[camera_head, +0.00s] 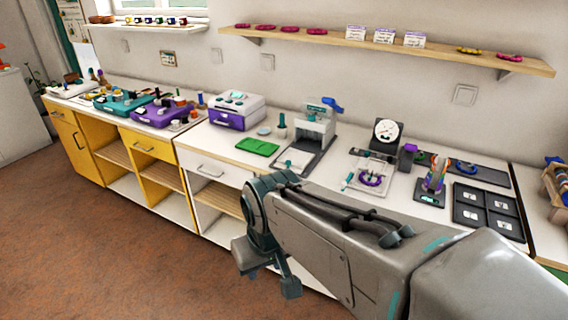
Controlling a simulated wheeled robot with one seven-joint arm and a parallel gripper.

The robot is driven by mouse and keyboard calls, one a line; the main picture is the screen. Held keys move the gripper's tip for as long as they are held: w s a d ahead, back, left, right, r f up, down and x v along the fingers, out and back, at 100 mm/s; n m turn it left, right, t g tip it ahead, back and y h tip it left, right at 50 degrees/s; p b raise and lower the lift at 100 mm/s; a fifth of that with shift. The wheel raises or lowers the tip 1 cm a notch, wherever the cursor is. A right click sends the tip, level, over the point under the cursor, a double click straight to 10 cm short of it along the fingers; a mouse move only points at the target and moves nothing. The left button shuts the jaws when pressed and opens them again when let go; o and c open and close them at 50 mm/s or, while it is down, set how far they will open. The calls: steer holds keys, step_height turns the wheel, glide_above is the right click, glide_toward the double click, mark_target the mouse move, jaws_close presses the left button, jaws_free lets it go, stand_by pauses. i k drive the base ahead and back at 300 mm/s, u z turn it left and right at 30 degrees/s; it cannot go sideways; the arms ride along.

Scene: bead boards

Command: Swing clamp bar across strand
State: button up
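My gripper (267,273) hangs at the end of my arm in front of the counter, below its top edge. Its two dark fingers look spread apart, with nothing visible between them. The board's details are too small to read.
A grey press with a blue lever (333,104) stands left of the board. A green tray (257,147) and a purple-white box (238,109) lie further left. A dial gauge (387,131) stands behind.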

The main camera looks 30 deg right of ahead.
mark_target(343, 183)
steer(key=z, duration=0.1)
steer(key=i, duration=1)
steer(key=z, duration=0.65)
